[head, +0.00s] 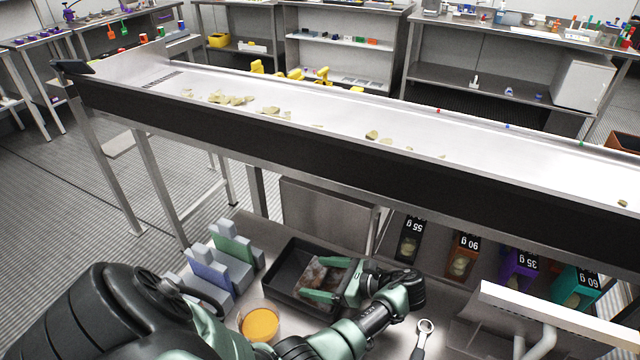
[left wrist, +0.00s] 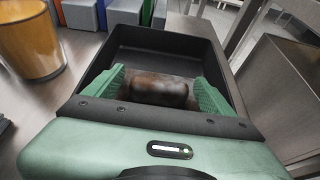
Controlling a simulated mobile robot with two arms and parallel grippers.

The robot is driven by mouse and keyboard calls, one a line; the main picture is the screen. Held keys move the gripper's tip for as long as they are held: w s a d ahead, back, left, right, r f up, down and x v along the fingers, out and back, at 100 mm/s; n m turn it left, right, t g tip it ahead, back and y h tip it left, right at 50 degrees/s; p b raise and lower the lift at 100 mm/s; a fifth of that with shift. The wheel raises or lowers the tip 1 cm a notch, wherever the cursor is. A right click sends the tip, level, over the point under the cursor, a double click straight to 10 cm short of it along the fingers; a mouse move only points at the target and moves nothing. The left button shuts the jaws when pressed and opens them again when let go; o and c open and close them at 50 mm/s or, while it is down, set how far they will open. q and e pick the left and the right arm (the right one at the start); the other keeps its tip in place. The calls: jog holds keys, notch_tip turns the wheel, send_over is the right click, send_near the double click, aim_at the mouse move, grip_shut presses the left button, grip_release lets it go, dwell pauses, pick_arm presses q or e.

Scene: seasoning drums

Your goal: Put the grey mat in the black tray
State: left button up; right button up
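The black tray (head: 278,285) stands on the lower bench below the conveyor; its wall also shows in the left wrist view (left wrist: 185,43). Inside lies a mottled brown and grey thing (head: 313,273), dark brown in the left wrist view (left wrist: 155,91); I cannot tell whether it is the grey mat. My left gripper (head: 328,281) reaches down into the tray, its green fingers wide apart on either side of that thing. The fingers also show in the left wrist view (left wrist: 160,90). Whether they touch it is unclear. No other grey mat is clearly seen. My right gripper is not in view.
A cup of orange content (head: 259,325) and blue and green blocks in a grey rack (head: 212,270) stand left of the tray. A wrench (head: 422,338) lies to the right. Labelled bins (head: 465,255) stand farther right. The conveyor (head: 330,140) runs above and behind.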

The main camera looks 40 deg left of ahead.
pick_arm(q)
jog(key=shift+r, duration=0.15)
jog(key=v, duration=0.7)
jog(key=shift+d+r+b, duration=0.15)
jog(key=shift+d+b, duration=0.05)
jog(key=shift+b, duration=0.1)
